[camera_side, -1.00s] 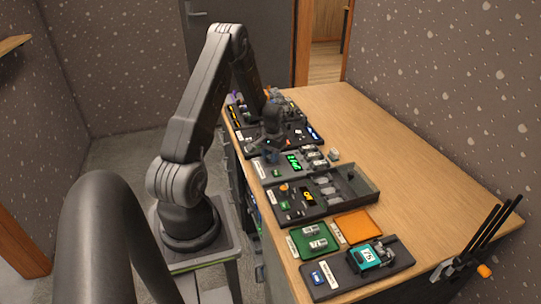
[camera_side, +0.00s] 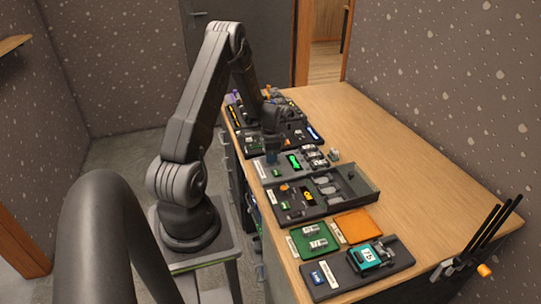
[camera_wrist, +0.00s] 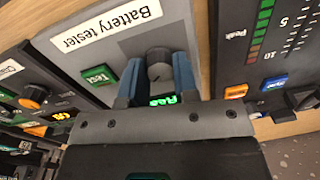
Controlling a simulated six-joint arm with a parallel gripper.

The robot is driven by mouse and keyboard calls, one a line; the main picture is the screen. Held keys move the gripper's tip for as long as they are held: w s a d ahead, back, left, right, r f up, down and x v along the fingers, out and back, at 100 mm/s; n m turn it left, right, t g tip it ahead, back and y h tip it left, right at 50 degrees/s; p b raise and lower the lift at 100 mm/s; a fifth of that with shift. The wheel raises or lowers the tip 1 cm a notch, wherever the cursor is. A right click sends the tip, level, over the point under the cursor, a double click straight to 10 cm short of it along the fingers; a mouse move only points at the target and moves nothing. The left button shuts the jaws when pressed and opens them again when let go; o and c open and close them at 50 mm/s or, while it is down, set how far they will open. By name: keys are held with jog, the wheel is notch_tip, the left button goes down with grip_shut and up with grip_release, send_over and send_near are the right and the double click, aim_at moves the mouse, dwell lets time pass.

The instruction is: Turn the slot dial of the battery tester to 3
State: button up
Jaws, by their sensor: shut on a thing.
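The battery tester (camera_wrist: 130,45) is a grey box with a white label, a green button (camera_wrist: 98,75) and a lit green display (camera_wrist: 163,99), partly hidden by my gripper. Its dark round dial (camera_wrist: 158,66) sits between the two blue fingers of my gripper (camera_wrist: 157,72). My gripper is shut on the dial. The dial's slot numbers cannot be read. In the side view the tester (camera_side: 268,172) lies near the bench's left edge, with my gripper (camera_side: 271,157) down at it.
A panel with level lights and blue and orange buttons (camera_wrist: 274,84) stands close to the right of the tester in the wrist view. Another dark device with an orange knob (camera_wrist: 33,97) is on the left. The right side of the wooden bench (camera_side: 400,150) is clear.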

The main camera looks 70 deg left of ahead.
jog(key=shift+m, duration=0.7)
jog(key=o, duration=0.9)
jog(key=shift+r, duration=0.1)
jog(key=r, duration=1.3)
jog(key=shift+s+d+r, duration=0.15)
jog(key=shift+d+r, duration=0.15)
jog(key=shift+d, duration=0.1)
